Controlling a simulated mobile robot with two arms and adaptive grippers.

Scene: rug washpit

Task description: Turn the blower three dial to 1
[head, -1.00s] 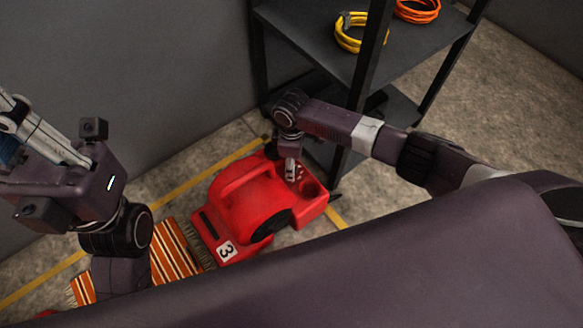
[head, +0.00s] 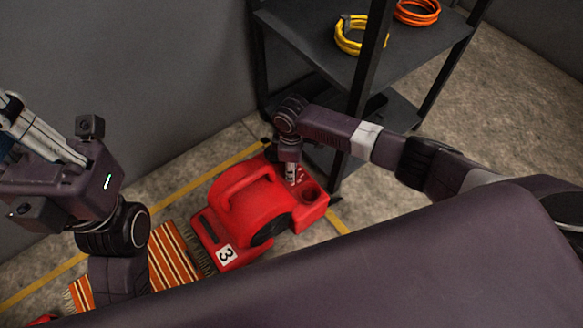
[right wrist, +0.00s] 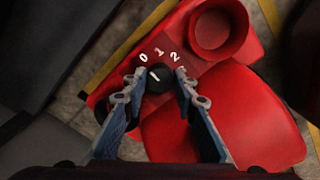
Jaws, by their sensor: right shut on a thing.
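The red blower with a "3" label (head: 240,213) stands on the floor. Its black dial (right wrist: 159,79) is on the red top panel in the right wrist view, below the printed marks 0, 1 and 2. The white pointer line on the dial tilts to the upper left, roughly toward the 0. My right gripper (right wrist: 155,84) is shut on the dial, one finger on each side; in the head view it reaches down onto the blower's rear panel (head: 313,211). My left arm shows at the left of the head view, but its fingertips are not visible.
A black shelf unit (head: 318,52) holding yellow (head: 349,48) and orange hose coils (head: 417,20) stands close behind the blower. A striped orange rug (head: 168,259) lies at the blower's front left. A red round cup (right wrist: 213,29) is beside the dial. Grey walls enclose the corner.

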